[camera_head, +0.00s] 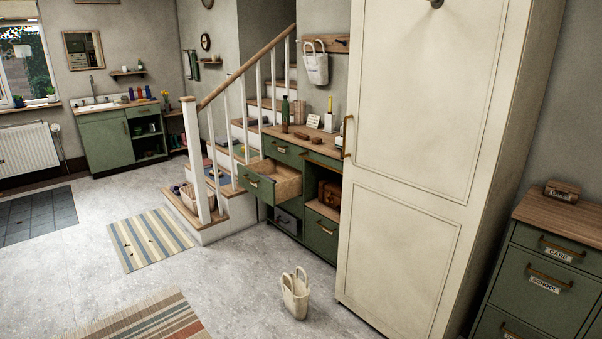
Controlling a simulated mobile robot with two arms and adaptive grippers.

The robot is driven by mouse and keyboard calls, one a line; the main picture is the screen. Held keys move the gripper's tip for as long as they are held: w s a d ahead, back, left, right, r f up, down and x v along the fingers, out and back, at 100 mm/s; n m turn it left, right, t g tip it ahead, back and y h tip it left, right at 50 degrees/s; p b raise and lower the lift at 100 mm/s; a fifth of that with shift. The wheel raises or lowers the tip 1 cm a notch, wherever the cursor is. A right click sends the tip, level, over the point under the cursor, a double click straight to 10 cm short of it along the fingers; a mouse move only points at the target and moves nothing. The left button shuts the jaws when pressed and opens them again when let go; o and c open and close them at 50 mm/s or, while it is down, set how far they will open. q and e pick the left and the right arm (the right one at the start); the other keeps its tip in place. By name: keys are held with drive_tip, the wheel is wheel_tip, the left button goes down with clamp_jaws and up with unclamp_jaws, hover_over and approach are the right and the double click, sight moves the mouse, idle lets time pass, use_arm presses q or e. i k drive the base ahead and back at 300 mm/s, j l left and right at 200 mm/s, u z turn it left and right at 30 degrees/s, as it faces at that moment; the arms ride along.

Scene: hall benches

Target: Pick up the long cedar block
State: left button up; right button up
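Neither of my grippers is in this view. Two small brown blocks lie on the wooden top of the green bench in the middle: one block (301,135) and, just right of it, another block (317,140). They are too small to tell whether either is the long cedar block. A brown wooden piece (562,191) with a pale label lies on the green cabinet at the right; I cannot tell whether it is cedar.
A drawer (262,186) of the green bench stands open. A tall cream cupboard (410,130) stands right of the bench. A cream bag (296,295) stands on the floor. A staircase (225,150) is behind. The grey floor (240,265) in front is largely free, with rugs at left.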

sight(304, 137)
drive_tip(key=i+j, duration=0.1)
drive_tip(key=i, duration=0.5)
drive_tip(key=i+j, duration=0.1)
drive_tip(key=i, duration=0.5)
drive_tip(key=i+j+z, duration=0.1)
drive_tip(key=i, duration=0.55)
drive_tip(key=i+j, duration=0.15)
drive_tip(key=i, duration=0.45)
drive_tip(key=i+z, duration=0.1)
drive_tip(key=i+j+z, duration=0.1)
drive_tip(key=z, duration=0.3)
drive_tip(key=i+j+z, duration=0.1)
drive_tip(key=j+z, duration=0.45)
drive_tip(key=z, duration=0.25)
